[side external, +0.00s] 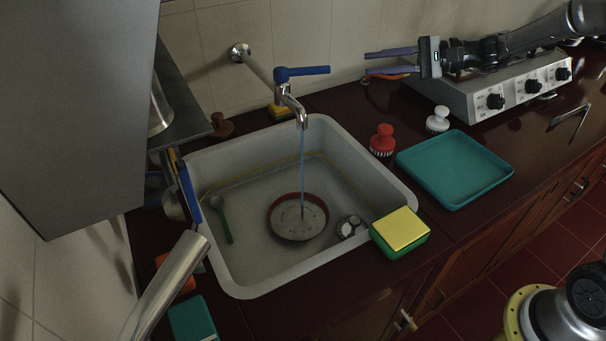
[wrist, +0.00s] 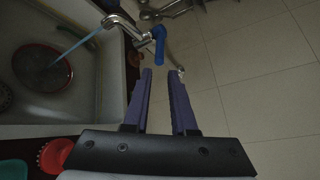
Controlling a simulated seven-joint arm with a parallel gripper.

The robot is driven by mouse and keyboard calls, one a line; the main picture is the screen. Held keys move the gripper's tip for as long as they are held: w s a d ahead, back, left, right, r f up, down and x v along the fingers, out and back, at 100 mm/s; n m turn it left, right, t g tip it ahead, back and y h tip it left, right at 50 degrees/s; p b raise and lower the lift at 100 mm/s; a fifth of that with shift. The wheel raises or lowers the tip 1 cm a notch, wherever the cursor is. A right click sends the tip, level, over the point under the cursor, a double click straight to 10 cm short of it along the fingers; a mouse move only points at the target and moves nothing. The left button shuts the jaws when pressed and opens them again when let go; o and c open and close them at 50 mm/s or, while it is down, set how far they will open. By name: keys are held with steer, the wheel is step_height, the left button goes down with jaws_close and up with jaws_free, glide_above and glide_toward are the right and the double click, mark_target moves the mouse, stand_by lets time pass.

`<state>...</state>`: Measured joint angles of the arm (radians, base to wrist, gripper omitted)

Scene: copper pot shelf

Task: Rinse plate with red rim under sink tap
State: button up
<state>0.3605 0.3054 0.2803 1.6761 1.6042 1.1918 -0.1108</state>
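The plate with the red rim (side external: 298,216) lies in the sink basin (side external: 265,262), under the tap. The tap (side external: 291,100) has a blue lever (side external: 302,71), and a thin stream of water (side external: 303,165) falls from its spout onto the plate. The wrist view also shows the plate (wrist: 40,68) at left and the blue lever (wrist: 159,45) beyond my fingertips. My gripper (side external: 368,63) is open and empty, to the right of the lever and apart from it. Its two purple fingers (wrist: 160,73) are spread in the wrist view.
A yellow-green sponge (side external: 400,231) sits at the front right rim. A red brush (side external: 382,140), a white brush (side external: 437,119) and a teal tray (side external: 454,168) stand to the right.

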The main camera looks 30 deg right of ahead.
steer(key=shift+c, duration=1.2)
steer(key=w+d+f+h, duration=0.1)
steer(key=d+f+h, duration=0.1)
steer(key=w+d+f+h, duration=0.1)
steer(key=d+f+h, duration=0.1)
steer(key=w+d+f+h, duration=0.1)
steer(key=d+f+h, duration=0.1)
steer(key=d, duration=0.1)
steer(key=shift+d+f+m+t, duration=0.1)
steer(key=shift+f+m+t, duration=0.25)
steer(key=shift+m+t, duration=0.05)
jaws_close()
steer(key=n+t+h, duration=0.4)
steer(key=n+h, duration=0.7)
steer(key=h, duration=0.1)
glide_toward(315, 72)
steer(key=x, duration=0.7)
